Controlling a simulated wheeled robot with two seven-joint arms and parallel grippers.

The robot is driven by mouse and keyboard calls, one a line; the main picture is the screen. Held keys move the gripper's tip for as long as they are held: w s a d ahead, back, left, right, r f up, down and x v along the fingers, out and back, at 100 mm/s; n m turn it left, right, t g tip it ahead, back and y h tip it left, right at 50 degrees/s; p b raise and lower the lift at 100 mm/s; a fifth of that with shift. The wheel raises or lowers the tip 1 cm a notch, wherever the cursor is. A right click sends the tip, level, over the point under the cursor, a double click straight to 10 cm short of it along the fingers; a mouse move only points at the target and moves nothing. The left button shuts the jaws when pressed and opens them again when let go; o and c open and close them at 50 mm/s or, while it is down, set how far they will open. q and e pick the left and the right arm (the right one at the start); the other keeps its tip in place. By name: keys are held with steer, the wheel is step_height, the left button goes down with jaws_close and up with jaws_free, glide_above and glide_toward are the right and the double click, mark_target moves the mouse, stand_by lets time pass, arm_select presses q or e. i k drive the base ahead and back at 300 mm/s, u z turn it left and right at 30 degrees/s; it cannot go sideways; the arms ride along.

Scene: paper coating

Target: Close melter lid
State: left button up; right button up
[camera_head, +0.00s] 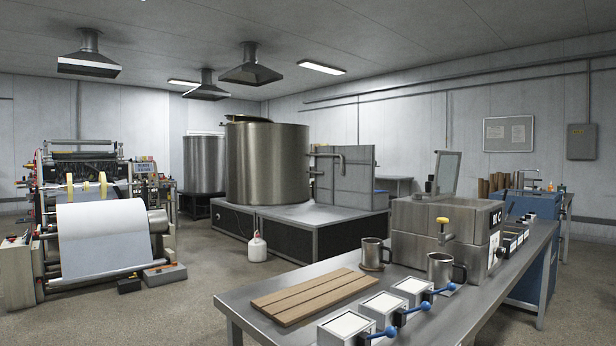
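The melter (412,228) is a boxy stainless steel unit on the steel table on the right. A tap with a yellow knob (443,220) is on its front. The melter's opening is not clearly visible from here. Neither of my grippers is in view.
Two metal mugs, one left (372,253) and one right (440,268), stand before the melter. A slatted wooden board (312,295) and three square devices with blue-knobbed levers (348,327) lie on the steel table (240,303). Large tanks (266,165) and a paper roll machine (103,238) stand beyond.

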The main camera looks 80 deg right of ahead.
mark_target(439, 153)
steer(key=z, duration=1.4)
steer(key=i, duration=3.25)
steer(key=z, duration=3.35)
steer(key=k, duration=1.7)
steer(key=u, duration=1.05)
steer(key=i, duration=2.1)
